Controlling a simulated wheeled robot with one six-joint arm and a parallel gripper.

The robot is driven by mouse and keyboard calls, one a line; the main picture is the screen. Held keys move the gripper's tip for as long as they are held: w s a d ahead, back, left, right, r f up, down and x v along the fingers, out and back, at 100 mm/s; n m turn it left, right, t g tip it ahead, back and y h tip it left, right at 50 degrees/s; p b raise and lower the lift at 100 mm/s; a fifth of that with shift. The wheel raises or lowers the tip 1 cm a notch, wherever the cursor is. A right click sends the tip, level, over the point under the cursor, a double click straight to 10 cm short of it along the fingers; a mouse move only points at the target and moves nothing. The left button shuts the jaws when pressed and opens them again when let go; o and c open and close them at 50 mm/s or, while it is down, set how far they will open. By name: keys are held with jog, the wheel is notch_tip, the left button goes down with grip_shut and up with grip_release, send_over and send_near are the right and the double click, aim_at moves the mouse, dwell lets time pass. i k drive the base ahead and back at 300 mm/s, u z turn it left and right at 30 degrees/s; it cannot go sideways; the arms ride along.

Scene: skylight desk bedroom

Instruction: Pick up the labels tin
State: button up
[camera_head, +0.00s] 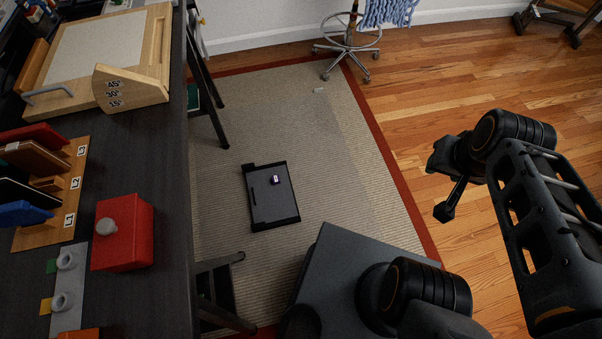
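No thing in view carries a readable "labels" marking, so I cannot tell for sure which one is the labels tin. A red box with a grey round knob on top (123,233) stands on the dark desk at the left. A small purple and white item (276,180) lies in a black tray (262,212) on the rug. My gripper (441,190) is at the right, in the air over the wooden floor, far from both. I see nothing held in it, and its finger gap is unclear from this angle.
The dark desk (150,295) holds a wooden angled board (135,88), a wooden rack of coloured pieces (68,207) and a grey strip with round holders (68,262). A wheeled stool (347,47) stands at the back. The patterned rug (330,205) is mostly clear.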

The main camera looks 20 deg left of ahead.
aim_at(276, 179)
jog(key=z, duration=0.15)
jog(key=i, duration=2.2)
jog(key=u, duration=4.65)
jog(key=i, duration=0.5)
jog(key=z, duration=0.1)
